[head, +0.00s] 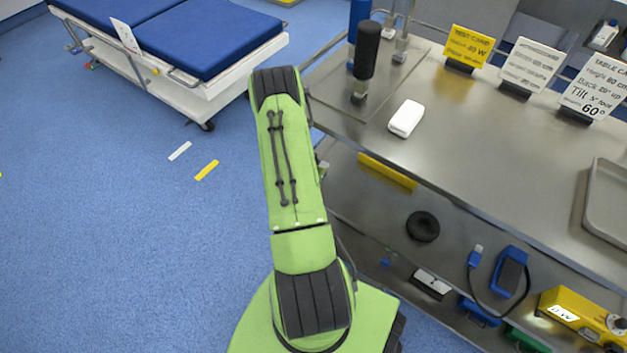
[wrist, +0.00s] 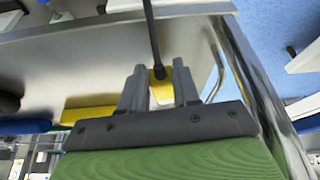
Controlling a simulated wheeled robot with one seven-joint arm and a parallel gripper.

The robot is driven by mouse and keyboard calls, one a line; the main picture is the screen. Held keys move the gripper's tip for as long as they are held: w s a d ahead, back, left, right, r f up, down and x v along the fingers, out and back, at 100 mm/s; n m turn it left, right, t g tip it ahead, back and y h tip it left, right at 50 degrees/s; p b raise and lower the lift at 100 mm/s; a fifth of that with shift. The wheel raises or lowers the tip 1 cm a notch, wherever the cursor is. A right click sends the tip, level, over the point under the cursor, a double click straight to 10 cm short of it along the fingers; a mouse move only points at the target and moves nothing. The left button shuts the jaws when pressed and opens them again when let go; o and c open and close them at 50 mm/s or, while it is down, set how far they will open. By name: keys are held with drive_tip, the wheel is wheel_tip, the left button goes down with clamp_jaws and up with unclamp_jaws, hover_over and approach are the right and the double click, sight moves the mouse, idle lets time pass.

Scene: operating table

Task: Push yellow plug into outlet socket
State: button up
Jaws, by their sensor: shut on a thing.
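My gripper (wrist: 160,74) is in the wrist view, with its two grey fingers shut on the yellow plug (wrist: 160,89). A dark cable runs from the plug toward the top edge of the picture. The plug's front end and prongs cannot be made out. In the head view my green arm reaches up the middle, and the gripper and plug are hidden. I cannot identify the outlet socket in either view.
The steel table (head: 470,130) holds a white box (head: 406,118), a black-handled upright (head: 367,50) and sign cards. Below are a yellow strip (head: 387,171), a black ring (head: 423,226), a blue device (head: 512,270) and a yellow meter (head: 580,316). Blue floor is open at left.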

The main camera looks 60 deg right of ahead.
drive_tip(key=a+p, duration=0.2)
drive_tip(key=a, duration=1.6)
drive_tip(key=shift+w+r, duration=0.25)
drive_tip(key=shift+w, duration=0.2)
drive_tip(key=o, duration=0.5)
drive_tip(key=shift+c, duration=0.2)
clamp_jaws()
drive_tip(key=shift+f, duration=0.1)
